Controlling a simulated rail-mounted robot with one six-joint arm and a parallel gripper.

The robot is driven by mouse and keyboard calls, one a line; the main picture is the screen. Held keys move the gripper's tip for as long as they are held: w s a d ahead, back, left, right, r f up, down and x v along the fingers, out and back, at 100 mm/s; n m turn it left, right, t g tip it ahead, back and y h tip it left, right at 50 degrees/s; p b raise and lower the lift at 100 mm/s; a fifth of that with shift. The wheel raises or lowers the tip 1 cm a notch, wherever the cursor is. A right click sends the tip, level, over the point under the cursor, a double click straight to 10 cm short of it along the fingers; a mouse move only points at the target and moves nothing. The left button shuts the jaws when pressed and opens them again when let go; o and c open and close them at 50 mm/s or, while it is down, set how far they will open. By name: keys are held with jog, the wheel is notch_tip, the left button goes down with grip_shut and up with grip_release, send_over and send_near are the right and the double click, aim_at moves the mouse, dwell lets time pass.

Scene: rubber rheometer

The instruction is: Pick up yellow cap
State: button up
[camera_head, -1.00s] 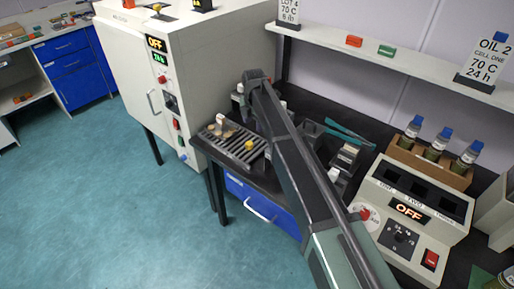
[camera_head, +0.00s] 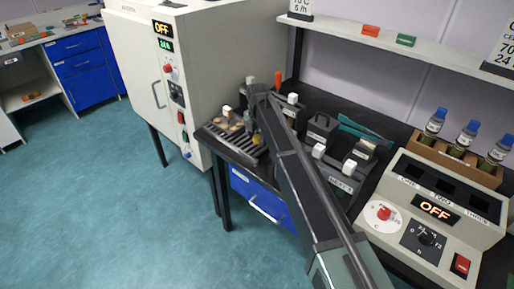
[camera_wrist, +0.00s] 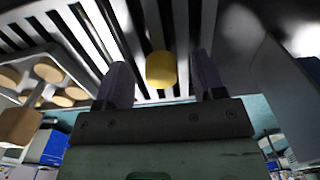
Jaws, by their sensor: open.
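The yellow cap (camera_wrist: 161,70) is a small rounded piece over a slatted grey rack (camera_wrist: 85,30). In the wrist view it sits between the two fingers of my gripper (camera_wrist: 160,78), with a gap showing on each side. My gripper is open and holds nothing. In the head view my arm reaches to the rack (camera_head: 222,146) on the dark bench, and my arm's end largely hides the cap there.
A tray with several round tan discs (camera_wrist: 47,70) lies left of the cap. A white oven cabinet (camera_head: 205,50) stands left of the rack. Grey blocks with white knobs (camera_head: 320,150) and a control box marked OFF (camera_head: 435,211) are to the right.

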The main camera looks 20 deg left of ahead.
aim_at(258, 136)
jog(key=shift+f, duration=0.2)
jog(key=shift+c, duration=0.4)
jog(key=c, duration=0.9)
jog(key=shift+r+p, duration=0.1)
jog(key=shift+p, duration=0.25)
jog(key=shift+c, duration=0.2)
notch_tip(258, 136, up, 20)
jog(key=p, duration=2)
